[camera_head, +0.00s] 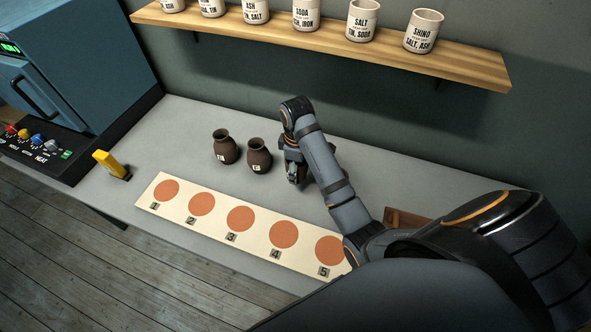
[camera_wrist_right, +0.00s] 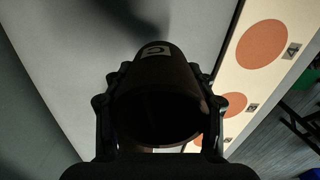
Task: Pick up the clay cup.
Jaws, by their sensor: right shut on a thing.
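The dark brown clay cup (camera_wrist_right: 160,85) stands between the fingers of my right gripper in the wrist view. Its open mouth faces the camera, and a pale label with a letter is on its far side. My right gripper (camera_head: 294,176) is shut on it, with one finger at each side; the gripper also shows in the wrist view (camera_wrist_right: 160,110). In the head view the arm and fingers hide most or all of the cup. I cannot tell whether it touches the grey table (camera_head: 190,120). My left gripper is not in view.
Two dark brown labelled jars, a left one (camera_head: 225,148) and a right one (camera_head: 259,157), stand left of my right gripper. A cream board (camera_head: 179,212) with numbered orange discs lies in front. A yellow object (camera_head: 107,162) stands near the blue kiln (camera_head: 75,70). A wooden shelf (camera_head: 460,67) holds labelled cups.

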